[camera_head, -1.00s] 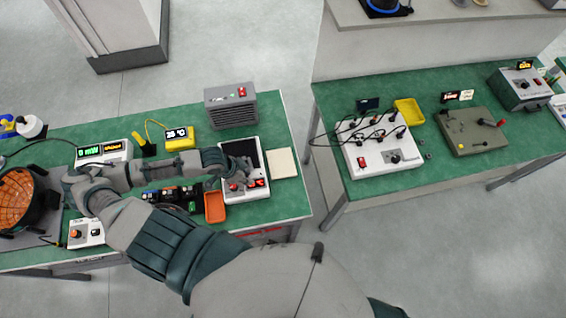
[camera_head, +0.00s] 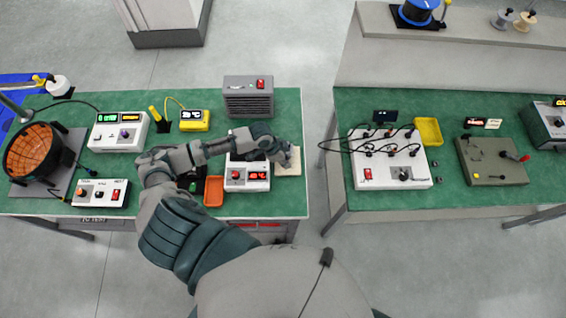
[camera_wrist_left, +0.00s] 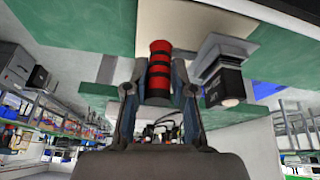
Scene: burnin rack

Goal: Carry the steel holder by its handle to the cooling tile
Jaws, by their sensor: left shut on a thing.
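The pale cream cooling tile (camera_head: 293,171) lies at the right end of the left green bench, partly hidden by my left gripper (camera_head: 286,157) above it. In the left wrist view, my left gripper (camera_wrist_left: 158,95) is shut on a red handle with black bands (camera_wrist_left: 159,62). The tile (camera_wrist_left: 185,20) fills the top middle of that view, behind the handle. A grey metal piece (camera_wrist_left: 227,47) with a dark block (camera_wrist_left: 222,85) shows to the right of the handle; its link to the handle is unclear. Whether the holder touches the tile cannot be told. My right gripper is out of view.
A grey vented box (camera_head: 248,98) stands behind. A gap separates the second green bench (camera_head: 400,205) at right.

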